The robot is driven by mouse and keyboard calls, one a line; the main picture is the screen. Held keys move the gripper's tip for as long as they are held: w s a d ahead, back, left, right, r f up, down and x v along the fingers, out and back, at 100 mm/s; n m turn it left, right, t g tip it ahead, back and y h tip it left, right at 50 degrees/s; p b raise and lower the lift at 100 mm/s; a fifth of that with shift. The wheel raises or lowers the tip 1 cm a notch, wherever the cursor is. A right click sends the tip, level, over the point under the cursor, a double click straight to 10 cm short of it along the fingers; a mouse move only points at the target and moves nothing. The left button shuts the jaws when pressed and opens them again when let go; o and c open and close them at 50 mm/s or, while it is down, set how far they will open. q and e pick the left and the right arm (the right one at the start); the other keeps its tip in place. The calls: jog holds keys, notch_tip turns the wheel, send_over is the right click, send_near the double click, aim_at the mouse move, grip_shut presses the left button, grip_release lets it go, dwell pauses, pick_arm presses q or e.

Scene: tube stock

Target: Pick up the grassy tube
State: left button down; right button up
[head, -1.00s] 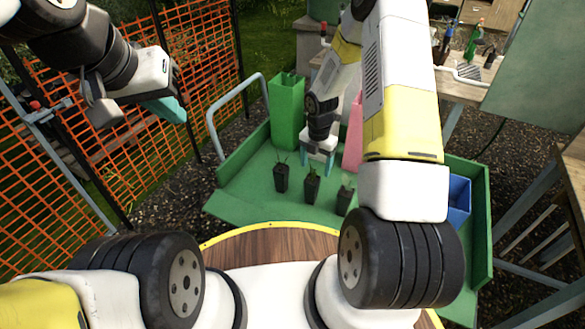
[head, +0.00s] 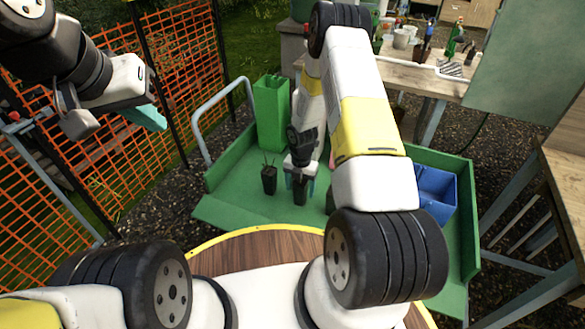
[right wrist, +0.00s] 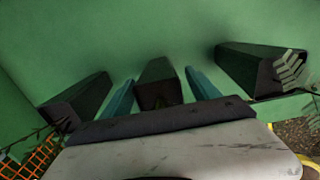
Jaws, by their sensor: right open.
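Small dark square tubes stand on the green cart bed (head: 235,210). One tube (head: 269,181) with thin upright sprigs stands at the left. Another tube (head: 300,193) stands to its right, between the teal fingers of my right gripper (head: 300,186). In the right wrist view this middle tube (right wrist: 158,88) lies between the open fingers, with a gap on each side. The sprigged tube (right wrist: 78,102) is at left there, and a tube with pale broad leaves (right wrist: 250,68) at right. My left gripper (head: 147,117) hangs far left, away from the tubes.
A tall green bin (head: 271,115) stands at the cart's back left, and a blue crate (head: 437,193) at its right. A pink thing is mostly hidden behind my right arm. Orange mesh fencing (head: 90,130) lies left, and a wooden bench (head: 440,80) behind.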

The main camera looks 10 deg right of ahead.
grip_shut()
